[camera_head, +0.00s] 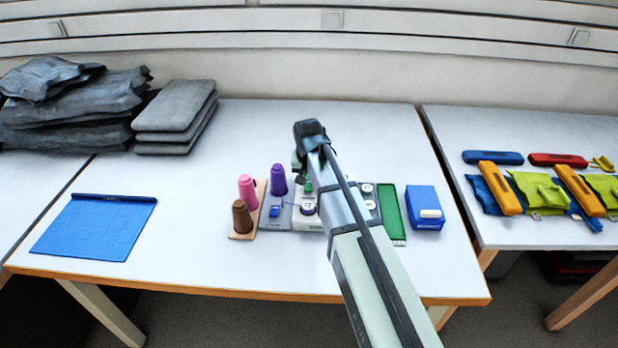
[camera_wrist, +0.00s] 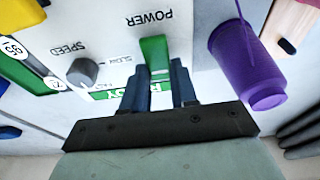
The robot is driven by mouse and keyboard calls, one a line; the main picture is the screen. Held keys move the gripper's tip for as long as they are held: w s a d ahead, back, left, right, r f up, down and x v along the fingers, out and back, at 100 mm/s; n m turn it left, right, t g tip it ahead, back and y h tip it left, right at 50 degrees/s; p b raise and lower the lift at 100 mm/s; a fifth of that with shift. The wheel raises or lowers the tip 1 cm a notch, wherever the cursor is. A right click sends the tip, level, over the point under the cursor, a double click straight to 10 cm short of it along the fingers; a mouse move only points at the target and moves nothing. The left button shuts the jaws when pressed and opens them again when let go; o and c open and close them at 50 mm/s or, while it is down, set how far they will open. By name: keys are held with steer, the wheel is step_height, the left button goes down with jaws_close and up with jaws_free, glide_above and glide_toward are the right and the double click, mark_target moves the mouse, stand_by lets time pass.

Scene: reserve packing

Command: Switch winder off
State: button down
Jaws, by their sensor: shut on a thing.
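The winder (camera_wrist: 115,28) fills the upper middle of the wrist view as a white panel, lettered POWER and SPEED upside down. Its green power switch (camera_wrist: 154,52) stands up from the panel between the two dark fingers of my gripper (camera_wrist: 158,78), which is shut on it. A grey speed knob (camera_wrist: 82,72) sits to the left, apart from the fingers. A green label is partly hidden behind the fingers. In the head view the winder (camera_head: 306,223) is at the table's middle, largely covered by my arm.
A purple thread cone (camera_head: 278,180) stands close to the winder; pink (camera_head: 247,190) and brown (camera_head: 241,216) cones stand left of it. A green tray (camera_head: 391,212) and blue box (camera_head: 424,209) lie right. A blue mat (camera_head: 95,226) lies left. The table's back middle is clear.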

steer(key=shift+s+t, duration=0.45)
steer(key=shift+t, duration=0.95)
steer(key=shift+w, duration=0.1)
steer(key=c, duration=0.9)
jaws_free()
steer(key=shift+r, duration=0.1)
steer(key=v, duration=1.3)
steer(key=shift+r, duration=0.35)
